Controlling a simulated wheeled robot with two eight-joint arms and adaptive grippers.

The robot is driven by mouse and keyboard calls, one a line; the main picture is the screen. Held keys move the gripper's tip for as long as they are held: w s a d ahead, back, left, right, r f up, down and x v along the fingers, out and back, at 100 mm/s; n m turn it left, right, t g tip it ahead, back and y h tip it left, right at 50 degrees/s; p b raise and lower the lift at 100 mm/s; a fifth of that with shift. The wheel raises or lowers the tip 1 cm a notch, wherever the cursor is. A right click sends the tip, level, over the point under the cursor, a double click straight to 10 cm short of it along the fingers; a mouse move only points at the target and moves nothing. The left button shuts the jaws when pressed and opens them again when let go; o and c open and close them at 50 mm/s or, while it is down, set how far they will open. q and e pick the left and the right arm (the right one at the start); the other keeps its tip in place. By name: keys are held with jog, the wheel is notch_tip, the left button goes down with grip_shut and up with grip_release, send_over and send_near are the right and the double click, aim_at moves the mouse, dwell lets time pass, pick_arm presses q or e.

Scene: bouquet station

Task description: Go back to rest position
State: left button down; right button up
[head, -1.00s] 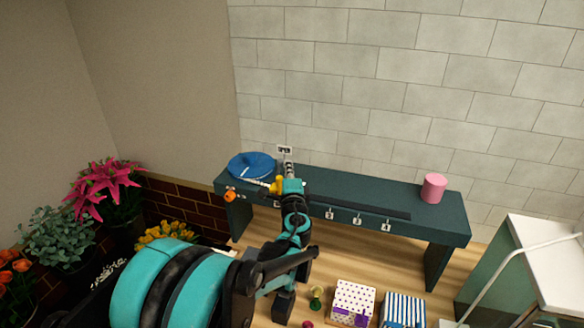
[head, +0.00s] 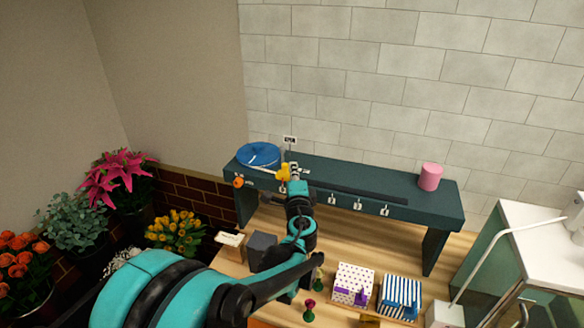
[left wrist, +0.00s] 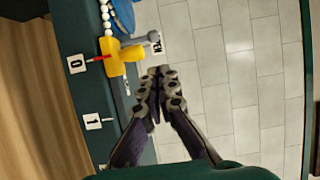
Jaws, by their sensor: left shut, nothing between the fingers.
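My right gripper is in neither view.
A blue disc (head: 260,154) and a pink cylinder (head: 430,177) are on the shelf. Below are a dark grey box (head: 262,248), a dotted box (head: 354,280) and a striped box (head: 400,294). Flowers (head: 175,232) stand at left; a white-topped cabinet (head: 540,240) stands at right.

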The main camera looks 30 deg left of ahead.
pick_arm(q)
jog(key=shift+s+d+f, duration=0.1)
jog(key=shift+s+d, duration=0.15)
jog(key=shift+s, duration=0.15)
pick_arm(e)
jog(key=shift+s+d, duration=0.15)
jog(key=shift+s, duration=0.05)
pick_arm(q)
jog(key=shift+s+d, duration=0.1)
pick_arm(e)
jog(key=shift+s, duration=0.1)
pick_arm(q)
jog(key=s+d+f+n+g+h+b, duration=0.7)
jog(key=s+d+f+n+h+b, duration=0.3)
jog(key=s+d+f, duration=1.1)
jog(key=s+f+b, duration=0.1)
jog(key=s+f, duration=0.2)
jog(key=shift+s+d+f+n+g+h, duration=0.2)
jog(key=shift+f+n+g+h, duration=0.1)
jog(key=shift+f, duration=0.1)
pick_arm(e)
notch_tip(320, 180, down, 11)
